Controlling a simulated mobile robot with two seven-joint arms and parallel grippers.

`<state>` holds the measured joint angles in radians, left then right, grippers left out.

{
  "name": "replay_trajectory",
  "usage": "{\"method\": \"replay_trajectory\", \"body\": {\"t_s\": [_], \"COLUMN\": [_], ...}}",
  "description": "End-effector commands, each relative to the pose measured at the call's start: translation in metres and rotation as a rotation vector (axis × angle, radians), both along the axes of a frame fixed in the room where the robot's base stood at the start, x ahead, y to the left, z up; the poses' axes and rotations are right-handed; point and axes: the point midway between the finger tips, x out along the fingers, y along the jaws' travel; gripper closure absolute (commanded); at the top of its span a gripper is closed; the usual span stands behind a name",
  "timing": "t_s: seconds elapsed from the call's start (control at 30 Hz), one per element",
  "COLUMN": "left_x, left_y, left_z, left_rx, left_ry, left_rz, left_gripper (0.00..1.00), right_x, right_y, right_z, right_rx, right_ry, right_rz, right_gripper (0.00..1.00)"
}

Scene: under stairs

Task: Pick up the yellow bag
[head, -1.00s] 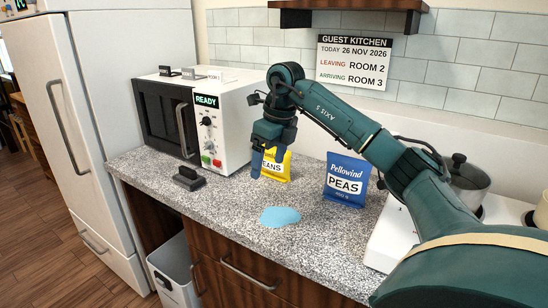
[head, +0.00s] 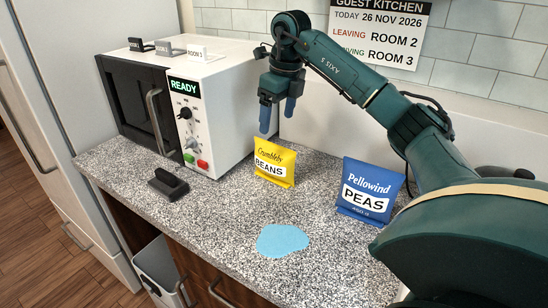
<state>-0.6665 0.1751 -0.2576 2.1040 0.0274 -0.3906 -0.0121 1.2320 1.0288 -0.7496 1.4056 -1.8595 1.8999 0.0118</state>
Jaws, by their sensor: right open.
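The yellow bag (head: 273,164), labelled "Crumbleby BEANS", stands upright on the speckled counter in front of the microwave's right side. My right gripper (head: 277,118) hangs above the yellow bag with its blue fingers pointing down. Its fingers are apart, with nothing between them, and look close to the bag's top edge; I cannot tell the exact gap in depth. My left gripper is not in view.
A blue bag (head: 367,190) labelled "Pellowind PEAS" stands to the right. A light-blue puddle-like patch (head: 282,241) lies in front. A black handled object (head: 168,184) lies near the microwave (head: 205,125). A bin (head: 158,268) stands below the counter's front. A wall sign (head: 379,30) hangs behind.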

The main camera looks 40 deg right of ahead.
Motion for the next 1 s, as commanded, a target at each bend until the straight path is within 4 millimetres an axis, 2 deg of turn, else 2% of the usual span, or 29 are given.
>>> {"method": "replay_trajectory", "body": {"t_s": [0.4, 0.63, 0.9, 1.0], "left_x": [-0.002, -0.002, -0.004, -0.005], "left_y": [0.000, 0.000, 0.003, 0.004], "left_z": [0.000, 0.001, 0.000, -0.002], "left_rx": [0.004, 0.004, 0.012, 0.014], "left_ry": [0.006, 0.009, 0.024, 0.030], "left_rz": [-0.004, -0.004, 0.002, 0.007], "left_gripper": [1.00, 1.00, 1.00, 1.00], "right_x": [0.009, 0.010, 0.011, 0.012], "right_y": [0.002, 0.002, 0.000, 0.000], "right_z": [-0.068, -0.084, -0.122, -0.129], "right_rx": [0.000, 0.000, 0.001, 0.001], "right_ry": [0.003, 0.003, 0.003, 0.002], "right_rz": [0.000, 0.001, 0.000, 0.000], "right_gripper": [0.21, 0.21, 0.21, 0.21]}}
